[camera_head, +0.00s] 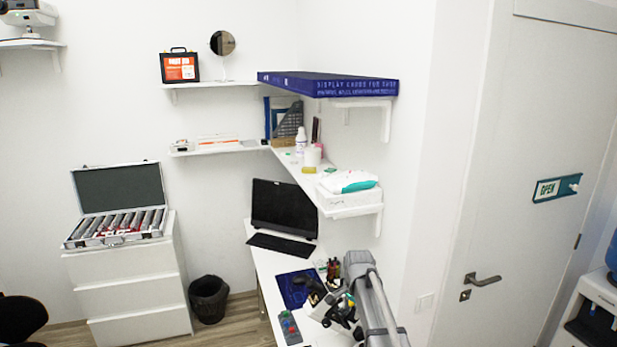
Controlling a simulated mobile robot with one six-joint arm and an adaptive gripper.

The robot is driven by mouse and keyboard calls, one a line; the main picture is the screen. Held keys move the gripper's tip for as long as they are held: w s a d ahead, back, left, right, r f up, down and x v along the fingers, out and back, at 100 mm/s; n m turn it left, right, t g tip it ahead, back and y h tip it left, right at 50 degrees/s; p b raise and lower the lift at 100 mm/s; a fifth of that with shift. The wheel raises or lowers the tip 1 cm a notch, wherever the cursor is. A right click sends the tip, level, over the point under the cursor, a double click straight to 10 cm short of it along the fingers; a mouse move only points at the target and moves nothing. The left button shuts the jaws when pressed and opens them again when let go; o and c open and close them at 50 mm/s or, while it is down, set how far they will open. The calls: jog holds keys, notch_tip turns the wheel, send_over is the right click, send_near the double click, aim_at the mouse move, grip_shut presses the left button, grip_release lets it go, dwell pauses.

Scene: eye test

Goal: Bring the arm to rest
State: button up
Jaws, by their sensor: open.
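My grey arm (376,305) rises from the bottom edge, right of centre, in front of the white desk. It is bent, with its top joint (358,262) uppermost. Dark jointed parts just left of the arm look like my gripper (342,317), over the desk end. They are small and crowded by dark items behind, so their exact outline is hard to tell. The jaws appear open, and I see nothing held between them.
The white desk (262,266) carries a black monitor (284,207), a keyboard (281,247), a blue mat (293,298) and small bottles close to my arm. A white corner shelf (345,212) hangs above. A door (520,150) stands right; a black bin (208,300) stands on the floor.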

jog(key=s+d+f+n+b, duration=0.1)
jog(key=s+f+n+b, duration=0.2)
jog(key=s, duration=0.4)
jog(key=s+d+f+n+b, duration=0.1)
jog(key=s+f+n+b, duration=0.3)
jog(key=s, duration=0.4)
jog(key=s+d+f+n+g+b, duration=0.1)
jog(key=s+f+n+b, duration=0.2)
jog(key=s+f+b, duration=0.2)
jog(key=shift+s+d+f+n, duration=0.35)
jog(key=shift+s+n, duration=0.05)
jog(key=shift+s, duration=0.95)
